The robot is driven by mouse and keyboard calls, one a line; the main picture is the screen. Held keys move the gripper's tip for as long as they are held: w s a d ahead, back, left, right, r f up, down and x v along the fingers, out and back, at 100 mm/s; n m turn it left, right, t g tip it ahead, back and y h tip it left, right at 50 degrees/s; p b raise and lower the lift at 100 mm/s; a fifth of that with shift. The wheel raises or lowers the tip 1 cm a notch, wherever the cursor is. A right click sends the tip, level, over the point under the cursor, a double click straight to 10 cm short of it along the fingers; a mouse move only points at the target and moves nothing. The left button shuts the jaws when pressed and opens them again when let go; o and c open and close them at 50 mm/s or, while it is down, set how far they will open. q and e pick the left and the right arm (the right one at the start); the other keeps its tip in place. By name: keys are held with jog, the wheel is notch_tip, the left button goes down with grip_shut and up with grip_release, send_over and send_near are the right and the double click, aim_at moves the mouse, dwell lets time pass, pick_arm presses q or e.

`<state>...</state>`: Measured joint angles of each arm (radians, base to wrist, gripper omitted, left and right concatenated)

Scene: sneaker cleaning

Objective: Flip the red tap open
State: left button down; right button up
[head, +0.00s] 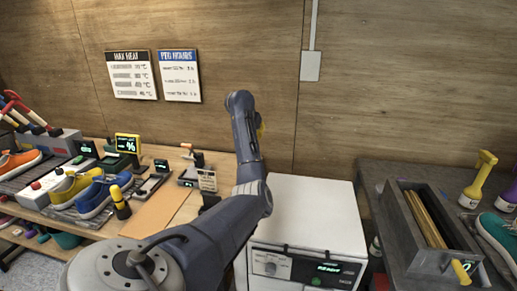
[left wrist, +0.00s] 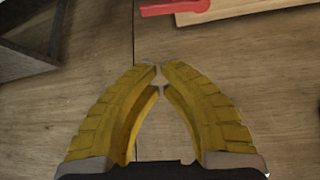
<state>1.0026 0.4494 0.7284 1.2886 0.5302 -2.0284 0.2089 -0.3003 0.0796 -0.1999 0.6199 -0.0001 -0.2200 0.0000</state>
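A red lever (left wrist: 175,7), which looks like the tap handle, lies across a pale wooden board at the top edge of the left wrist view, partly cut off. My left gripper (left wrist: 160,73) has yellow fingers that come together with almost no gap at the tips and nothing between them. The lever is apart from the fingertips, beyond them in that view. I cannot surely pick out the tap there. My right gripper is not in view.
A white machine (head: 310,215) stands below the arm. A shoe bench (head: 160,210) with sneakers and small devices is at left. The wooden wall (head: 400,80) is behind.

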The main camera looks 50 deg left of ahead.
pick_arm(q)
jog(key=x, duration=1)
jog(key=shift+s+d, duration=0.3)
jog(key=shift+s, duration=0.3)
jog(key=shift+s+d, duration=0.35)
jog(key=shift+s, duration=0.25)
jog(key=shift+s+d, duration=0.3)
jog(key=shift+s, duration=0.3)
